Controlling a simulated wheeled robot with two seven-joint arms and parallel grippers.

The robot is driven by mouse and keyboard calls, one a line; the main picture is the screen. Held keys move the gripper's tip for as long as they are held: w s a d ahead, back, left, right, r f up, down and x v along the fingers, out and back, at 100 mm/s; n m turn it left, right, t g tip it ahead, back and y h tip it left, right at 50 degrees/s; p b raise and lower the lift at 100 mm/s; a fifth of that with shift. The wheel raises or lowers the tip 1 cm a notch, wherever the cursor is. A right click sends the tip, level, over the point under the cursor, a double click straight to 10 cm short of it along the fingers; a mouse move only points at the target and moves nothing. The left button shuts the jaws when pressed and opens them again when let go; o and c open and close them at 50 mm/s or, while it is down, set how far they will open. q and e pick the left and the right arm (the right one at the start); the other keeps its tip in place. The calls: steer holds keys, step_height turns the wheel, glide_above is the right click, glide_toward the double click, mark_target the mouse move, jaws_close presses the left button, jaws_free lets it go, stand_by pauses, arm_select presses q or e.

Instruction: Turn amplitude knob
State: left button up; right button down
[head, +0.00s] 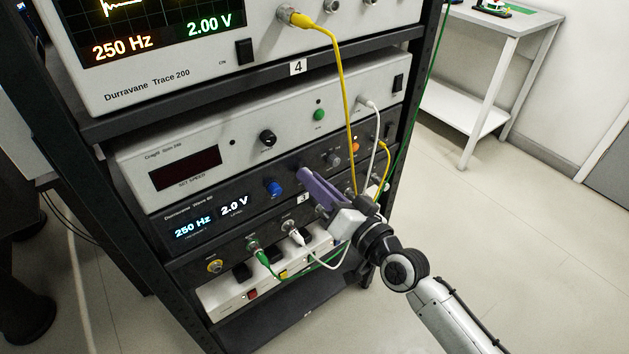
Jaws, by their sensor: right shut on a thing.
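The signal generator (222,228), a dark panel in the rack, shows 250 Hz and 2.0 V on its display. My right gripper (304,175) has purple fingers that reach its front from the right. It is shut on a knob to the right of the blue knob (273,187); the fingers hide most of this knob. From its place on the generator I take it as the amplitude knob, but its label cannot be read. My left gripper is not in view.
An oscilloscope (170,85) above reads 250 Hz and 2.00 V. A grey unit (232,143) sits between. A yellow cable (345,90) and a white cable (374,135) hang near my right gripper. A power strip (225,300) lies below. Floor at right is clear.

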steer(key=shift+m, duration=0.6)
steer(key=c, duration=1.6)
jaws_free()
steer(key=shift+c, duration=0.2)
steer(key=shift+s+d, duration=0.1)
steer(key=v, duration=1)
steer(key=shift+f, duration=0.1)
